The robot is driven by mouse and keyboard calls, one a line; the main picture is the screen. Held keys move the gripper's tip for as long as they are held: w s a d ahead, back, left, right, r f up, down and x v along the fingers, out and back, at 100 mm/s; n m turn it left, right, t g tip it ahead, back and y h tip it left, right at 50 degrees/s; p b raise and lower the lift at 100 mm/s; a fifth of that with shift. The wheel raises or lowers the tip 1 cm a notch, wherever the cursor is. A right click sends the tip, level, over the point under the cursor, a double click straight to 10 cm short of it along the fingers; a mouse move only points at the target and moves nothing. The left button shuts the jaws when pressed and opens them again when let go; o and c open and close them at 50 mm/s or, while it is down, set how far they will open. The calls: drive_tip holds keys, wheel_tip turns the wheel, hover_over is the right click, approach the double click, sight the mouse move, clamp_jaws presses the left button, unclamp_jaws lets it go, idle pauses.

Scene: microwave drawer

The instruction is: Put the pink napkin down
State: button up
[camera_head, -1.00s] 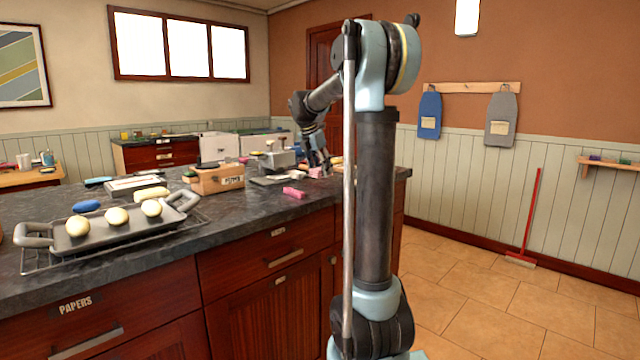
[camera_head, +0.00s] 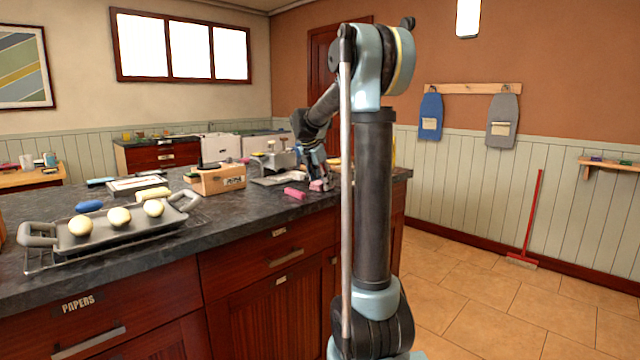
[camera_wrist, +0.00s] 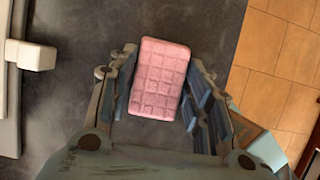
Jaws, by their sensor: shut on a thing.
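The pink napkin (camera_wrist: 160,78) is a quilted pink block in the wrist view. It sits between the two fingers of my gripper (camera_wrist: 160,92), which is shut on it. The dark counter (camera_wrist: 95,60) lies beneath it; I cannot tell whether the napkin touches the counter. In the head view my gripper (camera_head: 318,178) is low over the counter's right part, with the napkin (camera_head: 317,185) small at its fingertips. Another pink piece (camera_head: 294,193) lies on the counter just left of it.
A wooden box (camera_head: 218,180) and a grey appliance (camera_head: 272,160) stand left of my gripper. A tray (camera_head: 150,225) with several pale egg-shaped things is at the front left. The counter's edge and tiled floor (camera_wrist: 275,50) lie close to the right in the wrist view.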

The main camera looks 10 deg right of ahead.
drive_tip(key=o, duration=0.9)
drive_tip(key=shift+s+f, duration=0.15)
drive_tip(key=shift+f, duration=0.15)
drive_tip(key=shift+o, duration=1)
drive_tip(key=shift+f, duration=0.1)
